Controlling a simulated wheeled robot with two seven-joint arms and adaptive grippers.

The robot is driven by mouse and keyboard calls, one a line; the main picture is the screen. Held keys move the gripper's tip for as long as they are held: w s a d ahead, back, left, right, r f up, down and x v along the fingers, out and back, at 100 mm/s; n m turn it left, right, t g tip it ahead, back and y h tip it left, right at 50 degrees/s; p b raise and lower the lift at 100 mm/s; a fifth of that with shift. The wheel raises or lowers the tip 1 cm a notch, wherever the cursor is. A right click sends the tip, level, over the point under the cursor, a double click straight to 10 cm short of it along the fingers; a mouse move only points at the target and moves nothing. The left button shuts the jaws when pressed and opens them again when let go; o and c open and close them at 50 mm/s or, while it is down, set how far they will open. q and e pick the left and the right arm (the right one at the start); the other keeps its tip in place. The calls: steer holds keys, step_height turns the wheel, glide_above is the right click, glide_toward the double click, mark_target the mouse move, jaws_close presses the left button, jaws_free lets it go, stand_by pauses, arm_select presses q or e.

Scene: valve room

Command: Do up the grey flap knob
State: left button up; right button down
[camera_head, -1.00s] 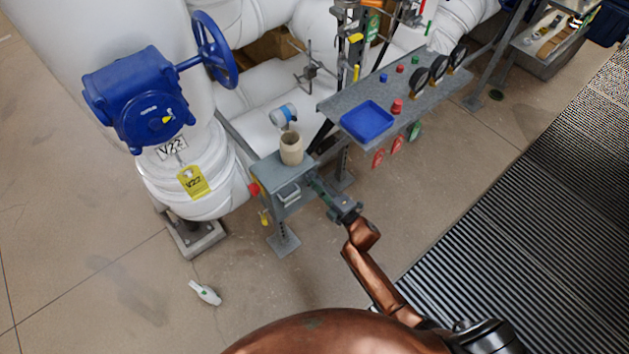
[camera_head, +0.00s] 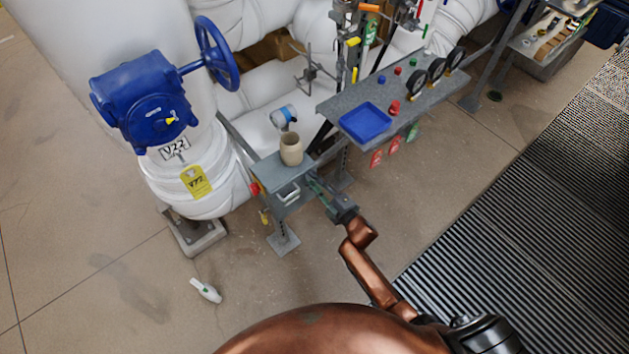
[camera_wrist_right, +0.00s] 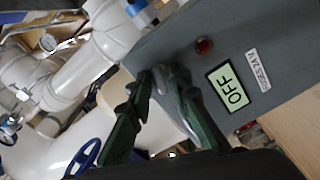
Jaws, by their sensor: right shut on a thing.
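The grey box (camera_head: 270,173) stands on a post in the head view. My right gripper (camera_head: 312,183) reaches its right side. In the right wrist view the green fingers of my right gripper (camera_wrist_right: 165,76) are closed on a small grey knob (camera_wrist_right: 160,80) at the edge of the grey panel (camera_wrist_right: 192,72). The fingers hide much of the knob, so its turn angle cannot be told. My left gripper is not in view.
A beige cup (camera_head: 291,150) stands on the box top. A shelf with a blue tray (camera_head: 365,121) and hanging red and green tags lies to the right. A blue valve (camera_head: 145,100) on a white pipe is at the left. The floor in front is mostly clear.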

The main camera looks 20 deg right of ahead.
arm_select(q)
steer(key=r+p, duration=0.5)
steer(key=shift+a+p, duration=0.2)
steer(key=shift+p, duration=0.1)
arm_select(e)
steer(key=m, duration=1.3)
steer(key=shift+f+m, duration=0.1)
steer(key=shift+m, duration=0.3)
steer(key=c, duration=2.1)
jaws_free()
steer(key=v, duration=1.2)
